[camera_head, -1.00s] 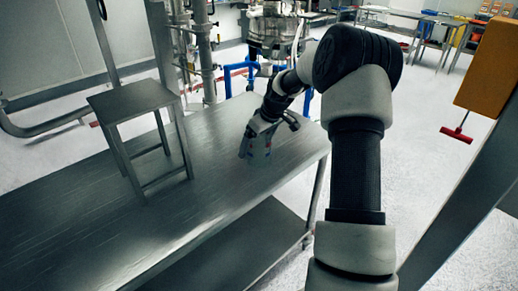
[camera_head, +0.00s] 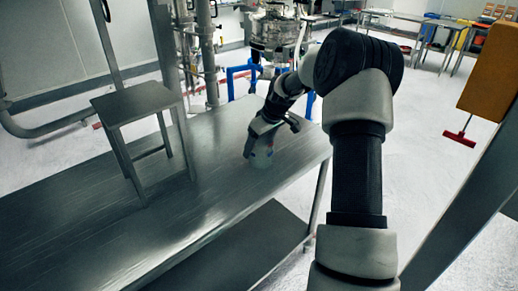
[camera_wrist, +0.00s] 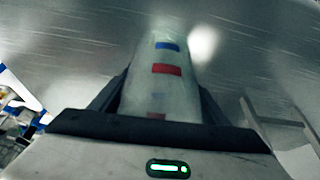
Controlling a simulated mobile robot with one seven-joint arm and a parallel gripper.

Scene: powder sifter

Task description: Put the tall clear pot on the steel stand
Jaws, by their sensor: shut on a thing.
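The tall clear pot (camera_wrist: 150,85) is see-through with blue and red marks. In the wrist view it stands between the two dark fingers of my gripper (camera_wrist: 160,95), which is shut on it. In the head view the pot (camera_head: 262,158) shows faintly below my gripper (camera_head: 260,143), over the right end of the steel table; I cannot tell whether its base touches the top. The steel stand (camera_head: 136,103) is a small square-topped frame on legs, left of my gripper on the table. Its top is bare. The stand's edge also shows in the wrist view (camera_wrist: 272,122).
The long steel table (camera_head: 110,215) has a clear top between pot and stand. A tall metal post rises beside the stand. Pipes (camera_head: 208,50) and a steel vessel (camera_head: 275,32) stand behind the table. An orange box (camera_head: 490,72) hangs at the right.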

